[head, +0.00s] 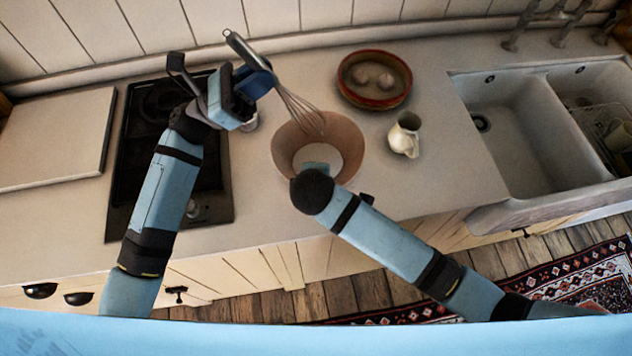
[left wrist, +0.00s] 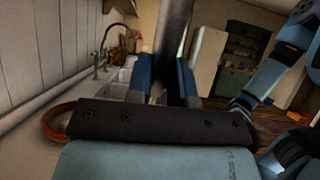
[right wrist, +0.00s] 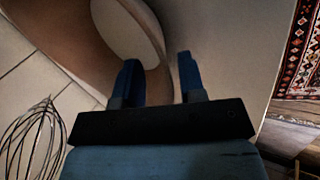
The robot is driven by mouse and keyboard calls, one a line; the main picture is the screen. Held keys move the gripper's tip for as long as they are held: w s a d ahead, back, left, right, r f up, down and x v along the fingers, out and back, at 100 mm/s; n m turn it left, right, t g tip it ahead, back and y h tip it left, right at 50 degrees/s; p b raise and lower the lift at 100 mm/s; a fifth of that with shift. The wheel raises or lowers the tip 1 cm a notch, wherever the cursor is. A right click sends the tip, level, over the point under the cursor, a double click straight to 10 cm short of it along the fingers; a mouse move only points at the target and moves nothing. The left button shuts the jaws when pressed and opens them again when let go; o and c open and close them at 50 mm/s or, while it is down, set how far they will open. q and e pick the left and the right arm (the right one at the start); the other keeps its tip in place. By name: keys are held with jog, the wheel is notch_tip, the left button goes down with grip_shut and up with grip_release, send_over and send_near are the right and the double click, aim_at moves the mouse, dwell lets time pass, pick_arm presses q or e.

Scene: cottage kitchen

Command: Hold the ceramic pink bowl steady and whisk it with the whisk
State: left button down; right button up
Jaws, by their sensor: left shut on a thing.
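The pink bowl (head: 348,135) stands on the counter, and its wall also shows in the right wrist view (right wrist: 62,32). My left gripper (head: 252,84) is shut on the handle of the metal whisk (head: 296,104). The whisk is tilted, its wires pointing down right over the bowl's far left side; whether they dip below the rim is unclear. The handle shows between the left wrist fingers (left wrist: 175,35). My right gripper (right wrist: 158,80) is at the bowl's near side, fingers apart, with the bowl's wall between them. In the head view my wrist mostly hides it.
A reddish round dish (head: 376,101) with roundish things in it stands behind right of the bowl. A cream jug (head: 405,136) is to the right, and the sink (head: 520,150) lies beyond. A black hob (head: 120,195) and a pale board (head: 58,140) are on the left.

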grip_shut()
dwell(1.4)
jog(key=shift+s, duration=0.1)
